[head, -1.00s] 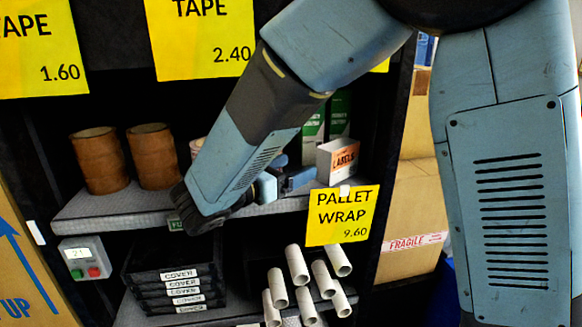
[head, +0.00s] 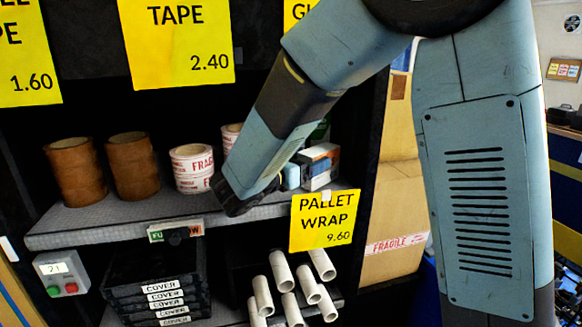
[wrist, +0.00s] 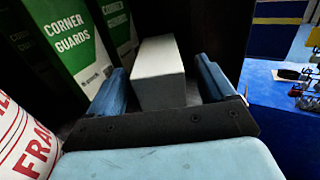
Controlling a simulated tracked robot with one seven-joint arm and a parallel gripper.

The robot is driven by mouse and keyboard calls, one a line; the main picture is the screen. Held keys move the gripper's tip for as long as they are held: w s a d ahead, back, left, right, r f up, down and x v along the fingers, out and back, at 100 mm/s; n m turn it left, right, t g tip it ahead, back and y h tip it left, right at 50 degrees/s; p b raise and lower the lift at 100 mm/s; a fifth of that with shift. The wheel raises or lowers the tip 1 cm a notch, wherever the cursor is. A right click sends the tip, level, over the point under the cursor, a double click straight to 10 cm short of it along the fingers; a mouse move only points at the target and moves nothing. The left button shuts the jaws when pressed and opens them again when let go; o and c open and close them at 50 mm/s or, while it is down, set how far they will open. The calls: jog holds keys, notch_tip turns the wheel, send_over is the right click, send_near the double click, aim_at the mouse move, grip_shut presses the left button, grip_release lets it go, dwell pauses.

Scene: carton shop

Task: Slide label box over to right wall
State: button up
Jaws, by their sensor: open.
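The label box (wrist: 158,75) is a pale carton on the shelf. In the wrist view it stands between the two blue fingers of my gripper (wrist: 160,66), which are apart. A gap shows between the box and the right finger; the left finger is close to its left side. The dark right wall (wrist: 227,38) rises beyond the right finger. In the head view the box (head: 322,153) shows only in part above my gripper (head: 304,176), near the shelf's right end. Its lettering cannot be read now.
Green-and-white corner guards cartons (wrist: 75,45) stand left of and behind the box. A white-and-red FRAGILE tape roll (wrist: 28,140) is close on the left. Brown tape rolls (head: 133,166) stand farther left on the shelf (head: 110,226). The pallet wrap sign (head: 325,221) hangs at the front edge.

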jog(key=shift+x, duration=1.5)
jog(key=c, duration=1.4)
